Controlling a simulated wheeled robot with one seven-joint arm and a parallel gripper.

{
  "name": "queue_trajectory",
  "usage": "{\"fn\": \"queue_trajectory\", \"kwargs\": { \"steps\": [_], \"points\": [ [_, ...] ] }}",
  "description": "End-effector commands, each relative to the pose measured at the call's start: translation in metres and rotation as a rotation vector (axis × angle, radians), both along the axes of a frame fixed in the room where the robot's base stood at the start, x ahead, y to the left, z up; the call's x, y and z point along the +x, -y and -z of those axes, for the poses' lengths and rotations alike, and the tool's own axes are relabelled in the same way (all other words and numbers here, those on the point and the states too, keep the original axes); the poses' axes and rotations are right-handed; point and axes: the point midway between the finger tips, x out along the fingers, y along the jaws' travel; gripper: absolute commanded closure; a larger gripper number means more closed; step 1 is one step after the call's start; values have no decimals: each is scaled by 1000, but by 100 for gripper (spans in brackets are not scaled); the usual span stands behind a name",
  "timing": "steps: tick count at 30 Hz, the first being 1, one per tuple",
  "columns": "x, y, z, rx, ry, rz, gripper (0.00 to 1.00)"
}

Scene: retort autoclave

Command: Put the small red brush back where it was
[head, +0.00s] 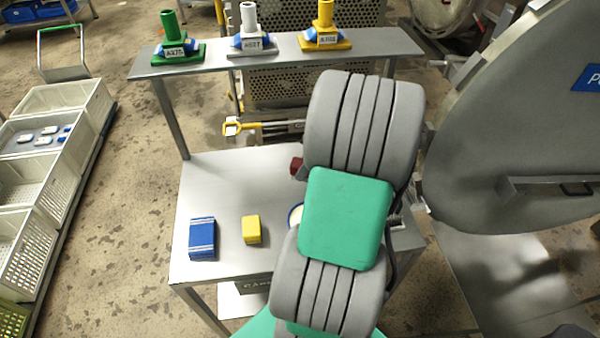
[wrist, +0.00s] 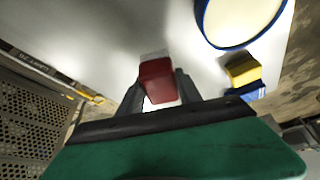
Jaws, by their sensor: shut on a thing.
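The small red brush (wrist: 157,82) sits between the two fingers of my gripper (wrist: 158,95) in the wrist view. The gripper is shut on it. A pale part shows at the brush's far end, against the grey table. In the head view only a small dark red bit (head: 296,166) shows at the left edge of my arm, over the table (head: 215,180). My arm hides the gripper there. I cannot tell whether the brush touches the table.
A blue block (head: 202,239), a yellow block (head: 251,229) and a blue-rimmed white round dish (wrist: 240,18) are on the table. The raised shelf (head: 215,62) bears green (head: 172,38), white (head: 250,32) and yellow (head: 325,25) labelled holders. A large round metal door (head: 510,120) stands right.

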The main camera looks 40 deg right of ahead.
Motion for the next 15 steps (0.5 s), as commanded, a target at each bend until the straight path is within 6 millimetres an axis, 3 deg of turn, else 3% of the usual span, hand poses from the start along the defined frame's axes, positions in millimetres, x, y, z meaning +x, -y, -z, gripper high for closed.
{"fn": "queue_trajectory", "kwargs": {
  "steps": [5, 9, 15],
  "points": [
    [16, -1, 19, 3, -2, 0, 91],
    [16, -1, 42, 3, -2, 3, 91],
    [16, 0, 50, -1, 1, 2, 91]
  ]
}}
